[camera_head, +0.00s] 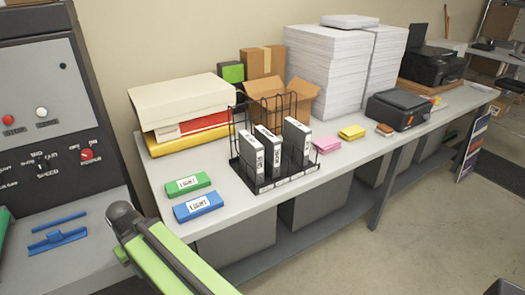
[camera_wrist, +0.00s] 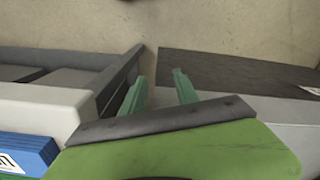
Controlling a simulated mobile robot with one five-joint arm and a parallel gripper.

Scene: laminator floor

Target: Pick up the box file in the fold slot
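The rack's small front labels are too small to read, so I cannot tell which slot is the fold slot. My gripper (camera_wrist: 160,92) shows in the wrist view with its two green fingers apart and nothing between them. It is away from the rack, which does not show in the wrist view.
A green labelled block (camera_head: 188,185) and a blue one (camera_head: 198,205) lie left of the rack. Stacked flat boxes (camera_head: 183,103), an open cardboard box (camera_head: 283,92) and paper stacks (camera_head: 328,70) stand behind. Pink notes (camera_head: 326,144) lie right. A control panel (camera_head: 45,120) stands at far left.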

